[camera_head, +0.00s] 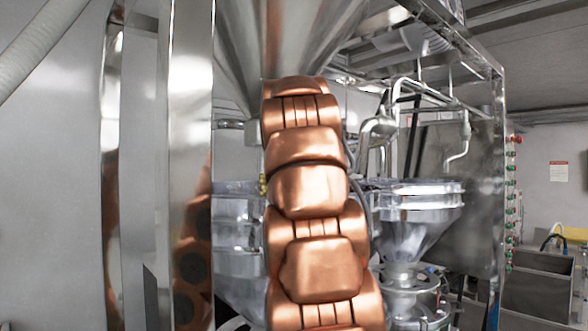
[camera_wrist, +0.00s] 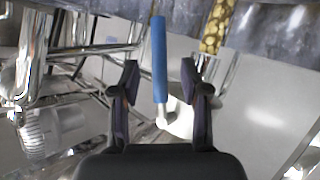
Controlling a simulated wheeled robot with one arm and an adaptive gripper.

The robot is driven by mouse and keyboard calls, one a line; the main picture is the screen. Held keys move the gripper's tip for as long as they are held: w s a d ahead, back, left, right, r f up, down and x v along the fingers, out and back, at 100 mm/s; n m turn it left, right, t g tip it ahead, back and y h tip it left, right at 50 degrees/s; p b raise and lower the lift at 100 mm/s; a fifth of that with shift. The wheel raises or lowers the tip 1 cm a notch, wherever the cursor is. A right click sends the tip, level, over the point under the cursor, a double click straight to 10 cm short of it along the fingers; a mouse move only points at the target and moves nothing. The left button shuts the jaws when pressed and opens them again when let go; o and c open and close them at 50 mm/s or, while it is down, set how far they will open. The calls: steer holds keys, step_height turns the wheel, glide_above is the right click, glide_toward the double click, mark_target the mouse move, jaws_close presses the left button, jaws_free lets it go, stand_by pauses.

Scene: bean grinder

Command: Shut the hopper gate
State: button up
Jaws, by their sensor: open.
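In the wrist view, my gripper (camera_wrist: 159,66) is open, with one dark finger on each side of a blue handle (camera_wrist: 159,45). The handle stands upright in the picture, with gaps to both fingers. Its lower end joins a pale metal stem (camera_wrist: 163,113). It looks like the hopper gate's lever, but the gate plate itself cannot be made out. In the head view, a large metal hopper cone (camera_head: 235,45) hangs at the top. My copper-coloured arm covers the middle there and hides my gripper and the handle.
A smaller steel funnel (camera_head: 415,225) stands right of my arm, below bent pipes (camera_head: 458,140). A metal post (camera_head: 190,100) rises close on the left. In the wrist view, a narrow strip of yellow-brown pieces (camera_wrist: 217,28) lies right of the handle, and metal tubes (camera_wrist: 85,50) lie left.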

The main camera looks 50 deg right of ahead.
steer(key=p+x, duration=0.1)
steer(key=x, duration=0.5)
steer(key=shift+d+p, duration=0.1)
steer(key=shift+p, duration=0.2)
steer(key=shift+c, duration=0.2)
jaws_close()
